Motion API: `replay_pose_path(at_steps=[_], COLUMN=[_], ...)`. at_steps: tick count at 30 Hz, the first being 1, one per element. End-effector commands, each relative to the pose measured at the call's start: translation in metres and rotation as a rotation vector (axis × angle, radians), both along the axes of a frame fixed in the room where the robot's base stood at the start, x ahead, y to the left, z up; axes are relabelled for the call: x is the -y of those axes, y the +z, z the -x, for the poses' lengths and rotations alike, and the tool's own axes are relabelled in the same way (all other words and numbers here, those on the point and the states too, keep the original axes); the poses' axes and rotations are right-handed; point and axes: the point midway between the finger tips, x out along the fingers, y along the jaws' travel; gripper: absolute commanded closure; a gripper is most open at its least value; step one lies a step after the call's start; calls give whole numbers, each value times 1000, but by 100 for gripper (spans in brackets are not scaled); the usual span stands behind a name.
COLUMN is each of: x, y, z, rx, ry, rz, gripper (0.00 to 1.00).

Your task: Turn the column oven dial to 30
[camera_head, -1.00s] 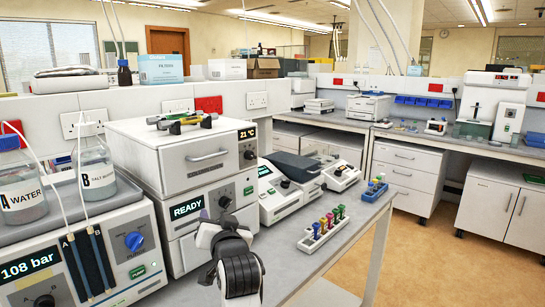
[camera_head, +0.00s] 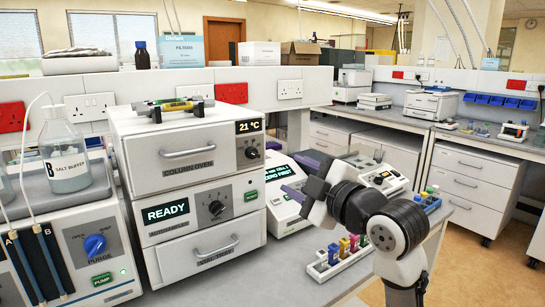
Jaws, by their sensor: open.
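The column oven (camera_head: 190,162) is the white upper unit of the stack at centre left, with a bar handle and its name on the front. Its display (camera_head: 248,127) reads 21 °C. The dark oven dial (camera_head: 251,153) sits just below the display and is unobstructed. My gripper (camera_head: 290,177) is open and empty, its purple-padded fingers pointing left. In the picture it is to the right of the dial and a little lower, apart from it. It partly hides the white instrument behind.
Below the oven, the unit showing READY has a similar dial (camera_head: 216,208), above a vial tray drawer (camera_head: 205,252). A pump with a blue purge knob (camera_head: 95,245) stands left. A rack of coloured vials (camera_head: 338,257) lies below my gripper.

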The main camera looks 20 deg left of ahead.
Motion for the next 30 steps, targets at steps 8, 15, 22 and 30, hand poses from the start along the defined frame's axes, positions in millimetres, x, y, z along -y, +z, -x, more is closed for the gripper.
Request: replay_pose_path(at_steps=[8,15,22,30], x=[-29,-70,-98,-108], y=[3,4,2,0], z=[-21,-53,-76,-84], rx=[0,1,1,3], ry=[6,5,3,1], rz=[4,4,3,3], gripper=[53,53,53,53])
